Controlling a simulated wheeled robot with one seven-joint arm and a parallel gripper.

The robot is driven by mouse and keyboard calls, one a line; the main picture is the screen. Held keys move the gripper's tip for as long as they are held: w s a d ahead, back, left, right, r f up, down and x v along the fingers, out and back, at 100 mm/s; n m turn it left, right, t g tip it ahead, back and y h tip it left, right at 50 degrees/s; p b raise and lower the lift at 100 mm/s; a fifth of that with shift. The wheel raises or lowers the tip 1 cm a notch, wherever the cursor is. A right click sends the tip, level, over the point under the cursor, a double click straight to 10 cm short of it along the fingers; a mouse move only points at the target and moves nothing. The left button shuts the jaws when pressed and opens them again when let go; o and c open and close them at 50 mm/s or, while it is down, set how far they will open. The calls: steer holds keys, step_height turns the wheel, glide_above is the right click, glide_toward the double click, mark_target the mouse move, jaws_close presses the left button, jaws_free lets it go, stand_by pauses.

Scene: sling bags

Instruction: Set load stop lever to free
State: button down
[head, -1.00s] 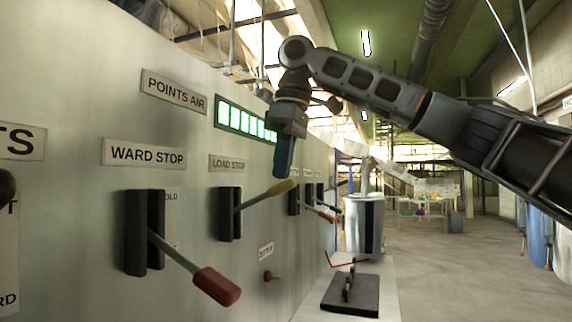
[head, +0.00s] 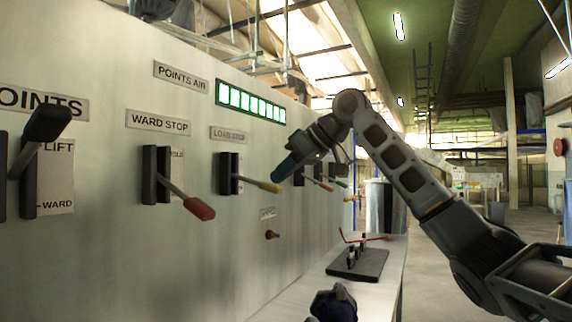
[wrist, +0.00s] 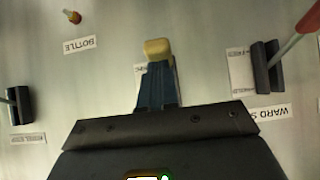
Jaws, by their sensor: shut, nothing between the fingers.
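The load stop lever (head: 257,184) has a yellow grip and sticks out of a dark slotted bracket below the LOAD STOP plate (head: 228,134). In the head view it slopes slightly down toward its tip. My gripper (head: 277,177) is shut and empty, with its blue fingers just above the yellow grip. In the wrist view the yellow grip (wrist: 158,48) shows just past the fingertips (wrist: 157,64); I cannot tell whether they touch. The fingers hide the rest of the lever and most of its label there.
The red-handled ward stop lever (head: 198,208) stands to the left, and a black-handled lever (head: 48,123) is farther left. More small levers (head: 325,186) are behind my gripper. A small knob (head: 272,235) is below. A ledge with a black stand (head: 358,265) runs along the panel.

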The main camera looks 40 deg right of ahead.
mark_target(281, 188)
steer(key=shift+w+a+f+t+b, duration=0.1)
steer(key=shift+f+t+b, duration=0.3)
steer(key=shift+f, duration=0.45)
steer(key=shift+w+a+f+t+b, duration=0.1)
steer(key=shift+f+t+b, duration=0.1)
steer(key=shift+f+b, duration=0.55)
steer(key=shift+f, duration=0.25)
